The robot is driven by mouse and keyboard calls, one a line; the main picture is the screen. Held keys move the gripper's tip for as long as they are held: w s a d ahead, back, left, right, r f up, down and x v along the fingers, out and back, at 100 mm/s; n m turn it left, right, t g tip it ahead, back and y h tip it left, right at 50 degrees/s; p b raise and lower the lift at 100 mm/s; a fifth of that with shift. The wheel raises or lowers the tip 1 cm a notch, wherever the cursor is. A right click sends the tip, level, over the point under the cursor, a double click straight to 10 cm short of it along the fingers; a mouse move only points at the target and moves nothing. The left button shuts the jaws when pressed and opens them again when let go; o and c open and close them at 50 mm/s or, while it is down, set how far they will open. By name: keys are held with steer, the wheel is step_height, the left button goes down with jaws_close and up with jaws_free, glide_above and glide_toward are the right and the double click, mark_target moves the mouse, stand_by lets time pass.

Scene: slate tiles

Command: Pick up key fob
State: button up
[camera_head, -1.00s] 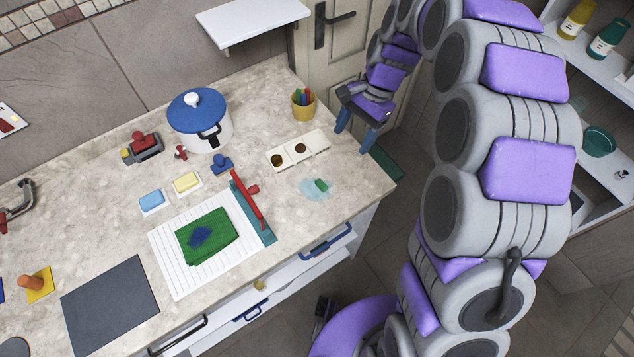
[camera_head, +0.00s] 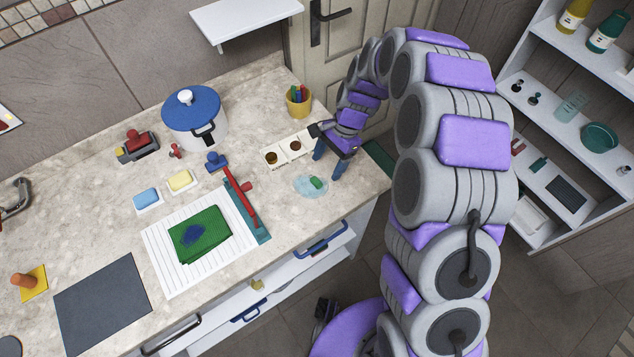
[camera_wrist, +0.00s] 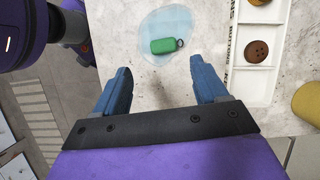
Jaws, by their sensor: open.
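The key fob (camera_head: 316,183) is a small green block on a pale blue round patch (camera_head: 303,186) on the counter. In the wrist view the green fob (camera_wrist: 168,46) has a dark ring at its right end and lies flat on the translucent blue patch (camera_wrist: 152,28). My gripper (camera_head: 326,156) is above the counter, just beyond and right of the fob in the head view. In the wrist view its two blue fingers (camera_wrist: 160,80) are apart with nothing between them, and the fob lies ahead of the fingertips, not touching them.
A white divided tray (camera_head: 285,149) with brown buttons stands close beside my gripper. A yellow cup (camera_head: 298,101) of pens is behind it. A red-handled teal tool (camera_head: 244,200) and a striped mat (camera_head: 160,245) lie left. The counter's edge is close on the right.

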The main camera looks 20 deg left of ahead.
mark_target(317, 180)
steer(key=shift+s+f, duration=0.1)
steer(key=shift+f, duration=0.15)
steer(key=a+f, duration=0.1)
steer(key=s+f+b, duration=0.1)
steer(key=f, duration=0.1)
steer(key=a+f, duration=0.1)
steer(key=shift+s+a+f, duration=0.15)
steer(key=shift+a+f, duration=0.05)
steer(key=shift+a, duration=0.1)
steer(key=shift+s+f, duration=0.15)
steer(key=shift+f, duration=0.2)
steer(key=shift+d, duration=0.4)
steer(key=shift+c, duration=0.7)
steer(key=shift+a, duration=0.15)
steer(key=c, duration=1.1)
steer(key=shift+o, duration=0.2)
